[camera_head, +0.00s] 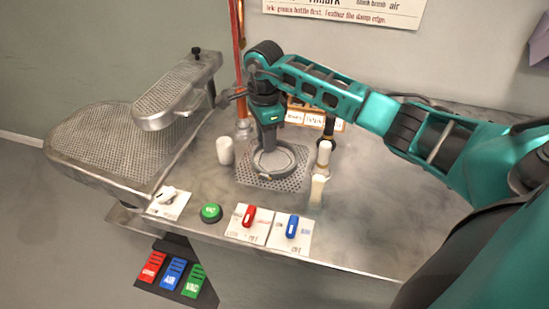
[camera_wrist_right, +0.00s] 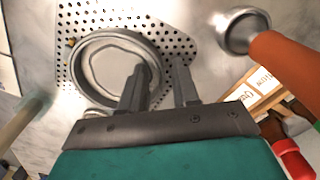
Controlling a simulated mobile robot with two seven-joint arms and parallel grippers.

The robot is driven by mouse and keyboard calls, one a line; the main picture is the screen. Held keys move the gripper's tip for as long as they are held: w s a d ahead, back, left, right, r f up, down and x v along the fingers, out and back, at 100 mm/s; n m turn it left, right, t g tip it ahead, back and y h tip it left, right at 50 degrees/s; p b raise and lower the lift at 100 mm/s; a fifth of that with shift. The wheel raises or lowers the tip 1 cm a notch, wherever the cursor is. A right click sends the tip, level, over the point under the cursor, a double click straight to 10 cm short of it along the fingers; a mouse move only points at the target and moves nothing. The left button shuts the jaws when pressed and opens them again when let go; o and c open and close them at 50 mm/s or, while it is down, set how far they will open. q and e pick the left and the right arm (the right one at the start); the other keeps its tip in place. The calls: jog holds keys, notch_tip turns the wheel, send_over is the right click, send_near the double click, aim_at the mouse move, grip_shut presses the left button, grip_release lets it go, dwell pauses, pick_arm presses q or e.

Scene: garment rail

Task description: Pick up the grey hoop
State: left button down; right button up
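The grey hoop (camera_head: 291,166) lies on a perforated metal plate (camera_head: 243,176) on the grey bench. In the right wrist view the hoop (camera_wrist_right: 84,60) is a thick ring, with the plate's holes around it. My right gripper (camera_head: 268,148) points down over the hoop's far side. In the right wrist view its two fingers (camera_wrist_right: 160,64) stand apart, one over the inner side of the hoop's rim and one outside it. I cannot tell whether they touch the rim. My left gripper is in neither view.
A white cup (camera_head: 225,150) stands left of the plate. A white-topped bottle (camera_head: 324,152) and a pale brush-like item (camera_head: 317,190) stand to its right. A red pole (camera_head: 238,50) rises behind. Red (camera_head: 250,215) and blue (camera_head: 292,227) switches and a green button (camera_head: 211,212) line the front edge.

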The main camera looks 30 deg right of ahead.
grip_shut()
jog(key=shift+r, duration=0.15)
